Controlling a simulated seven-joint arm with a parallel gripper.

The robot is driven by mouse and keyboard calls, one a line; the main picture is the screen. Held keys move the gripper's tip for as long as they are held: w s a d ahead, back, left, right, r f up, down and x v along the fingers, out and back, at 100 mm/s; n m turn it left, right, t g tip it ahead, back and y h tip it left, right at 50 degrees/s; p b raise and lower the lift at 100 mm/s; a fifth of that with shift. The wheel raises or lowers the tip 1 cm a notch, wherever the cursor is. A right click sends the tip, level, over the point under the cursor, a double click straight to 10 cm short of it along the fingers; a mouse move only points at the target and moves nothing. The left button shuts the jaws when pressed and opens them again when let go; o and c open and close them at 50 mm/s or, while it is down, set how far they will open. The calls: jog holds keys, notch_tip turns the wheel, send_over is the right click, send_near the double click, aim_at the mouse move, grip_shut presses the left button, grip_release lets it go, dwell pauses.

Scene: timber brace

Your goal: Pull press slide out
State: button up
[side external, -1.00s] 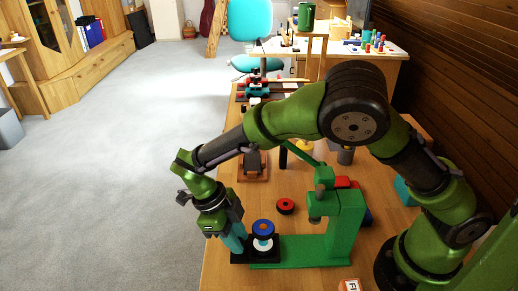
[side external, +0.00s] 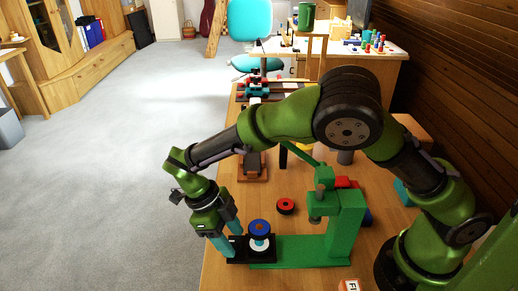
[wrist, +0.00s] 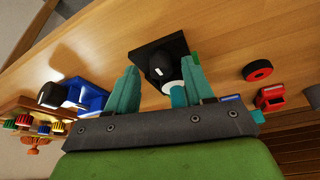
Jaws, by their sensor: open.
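The green press (side external: 343,225) stands on the table, its base running left. In the wrist view, the slide (wrist: 149,48) shows beyond the fingers, and a black knob (wrist: 160,65) stands between the fingertips without visible grip. The stack is partly hidden behind one finger there.
A red ring (side external: 285,206) lies on the table behind the slide. The press lever and column stand to the right. Other small fixtures (side external: 252,166) stand farther back. The table's left edge is close to the gripper, with open floor beyond.

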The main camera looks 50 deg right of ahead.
jog(key=v, duration=1.6)
jog(key=shift+w+r, duration=0.15)
jog(key=shift+r, duration=0.15)
jog(key=s+d+r+n+t+y, duration=0.1)
jog(key=s+d+r+n+y, duration=0.1)
jog(key=d+r+n, duration=0.2)
jog(key=s+d+r+n+t+y, duration=0.2)
jog(key=d+r+n, duration=0.3)
jog(key=n, duration=0.3)
jog(key=s+d+r+n+t+y, duration=0.1)
jog(key=s+d+r+n+y, duration=0.1)
jog(key=d+r+n, duration=0.3)
jog(key=shift+s+d+n+t+y, duration=0.3)
jog(key=shift+d+n+y, duration=0.35)
jog(key=shift+y, duration=0.25)
jog(key=s+d+n+t, duration=0.1)
jog(key=s+d+f+n, duration=0.1)
jog(key=s+d+f+n+t, duration=0.1)
jog(key=s, duration=0.1)
jog(key=shift+s+d+f+t+h, duration=0.1)
jog(key=shift+f+t+h, duration=0.1)
jog(key=shift+t+h, duration=0.15)
jog(key=s+d+f+n+t+h, duration=0.3)
jog(key=s+f+n, duration=0.1)
jog(key=s+f, duration=0.1)
jog(key=shift+d+f+n+t, duration=0.25)
jog(key=shift+f+n+t, duration=0.1)
jog(key=shift+f, duration=0.1)
